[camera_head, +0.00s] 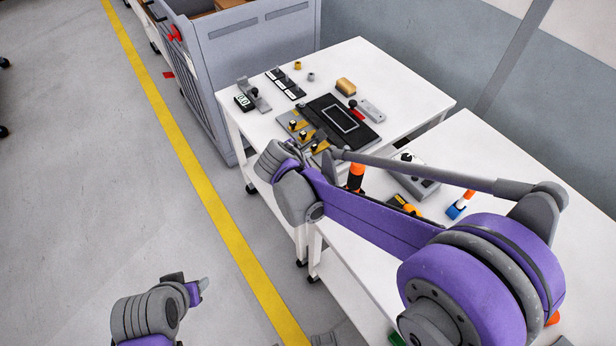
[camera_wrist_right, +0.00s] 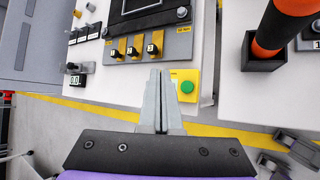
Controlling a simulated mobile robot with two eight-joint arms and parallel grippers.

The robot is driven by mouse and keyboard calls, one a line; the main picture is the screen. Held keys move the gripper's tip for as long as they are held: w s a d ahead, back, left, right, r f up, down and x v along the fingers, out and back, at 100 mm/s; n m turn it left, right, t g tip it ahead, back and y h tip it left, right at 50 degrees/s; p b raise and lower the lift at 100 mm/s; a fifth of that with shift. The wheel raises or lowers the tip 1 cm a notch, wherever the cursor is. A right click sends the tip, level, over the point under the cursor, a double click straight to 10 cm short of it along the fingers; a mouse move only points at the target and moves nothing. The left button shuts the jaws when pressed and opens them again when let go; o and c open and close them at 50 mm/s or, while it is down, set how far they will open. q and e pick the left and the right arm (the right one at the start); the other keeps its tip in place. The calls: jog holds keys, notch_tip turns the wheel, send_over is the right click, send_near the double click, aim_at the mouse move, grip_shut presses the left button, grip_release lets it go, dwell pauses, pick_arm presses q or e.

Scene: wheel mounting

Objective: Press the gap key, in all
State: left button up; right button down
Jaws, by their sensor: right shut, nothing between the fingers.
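A row of black keys with white labels (camera_head: 284,83) lies at the back left of the far table; part of it shows at the left of the wrist view (camera_wrist_right: 85,32). I cannot read which one is the gap key. My right gripper (camera_wrist_right: 157,75) is shut and empty, its fingertips just below the panel with numbered yellow levers (camera_wrist_right: 135,47). A green button on a yellow box (camera_wrist_right: 187,87) is right of the fingertips. My left gripper (camera_head: 196,289) is low over the floor at the left, apart from the tables; its jaws are unclear.
A small display box (camera_head: 243,102) stands at the far table's left edge. A dark panel with a screen (camera_head: 340,118) is behind the levers. An orange and black post (camera_wrist_right: 280,30) stands at the right in the wrist view. A grey cabinet (camera_head: 250,50) adjoins the table.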

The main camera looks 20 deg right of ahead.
jog(key=shift+f+b, duration=2.6)
jog(key=shift+f, duration=1.4)
jog(key=shift+f+b, duration=0.35)
jog(key=shift+f, duration=0.05)
jog(key=shift+f+b, duration=0.4)
jog(key=shift+f, duration=0.15)
jog(key=shift+r, duration=0.1)
jog(key=shift+r+p, duration=0.7)
jog(key=shift+r, duration=0.2)
notch_tip(320, 180, up, 5)
jog(key=p, duration=0.3)
